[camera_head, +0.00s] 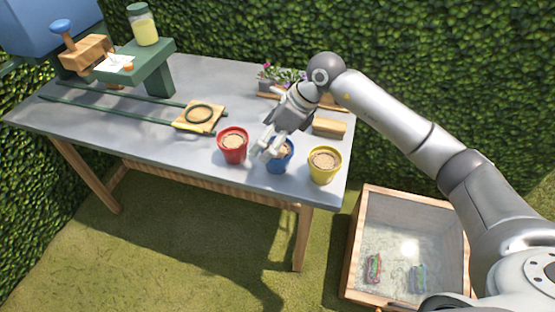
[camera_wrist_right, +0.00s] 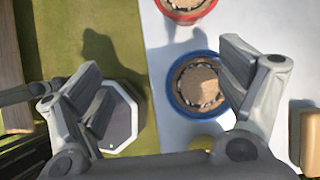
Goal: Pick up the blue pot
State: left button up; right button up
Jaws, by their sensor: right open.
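The blue pot (camera_head: 281,165), filled with tan soil, stands upright near the table's front edge, between the red pot (camera_head: 233,146) and the yellow pot (camera_head: 323,167). My right gripper (camera_head: 268,148) is open just above the blue pot and partly covers it. In the right wrist view, the blue pot (camera_wrist_right: 196,84) shows between the open fingers of my right gripper (camera_wrist_right: 167,82), closer to the right finger, which overlaps its rim. The fingers do not appear closed on it. My left gripper is not in view.
A wooden board with a dark ring (camera_head: 199,116) lies behind the red pot. A tan block (camera_head: 329,127) and a flower planter (camera_head: 273,82) are behind. A wooden-framed bin (camera_head: 352,240) stands on the ground at right.

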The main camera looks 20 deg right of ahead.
jog(key=d+h, duration=0.2)
jog(key=d, duration=0.2)
send_over(277, 157)
jog(key=s, duration=0.1)
jog(key=f, duration=0.4)
jog(key=shift+s+a+f+p, duration=0.2)
jog(key=shift+f+p, duration=0.1)
jog(key=shift+p, duration=0.1)
jog(key=shift+d+p+x, duration=0.15)
jog(key=shift+p+x, duration=0.1)
jog(key=shift+x, duration=0.75)
jog(key=shift+d+p+x, duration=0.2)
jog(key=shift+p+x, duration=0.1)
jog(key=shift+x, duration=0.7)
jog(key=shift+d+p+x, duration=0.15)
jog(key=shift+p+x, duration=0.1)
jog(key=shift+x, duration=0.75)
jog(key=shift+s+f, duration=0.15)
jog(key=shift+s, duration=0.05)
jog(key=c, duration=1.1)
jog(key=shift+o, duration=0.2)
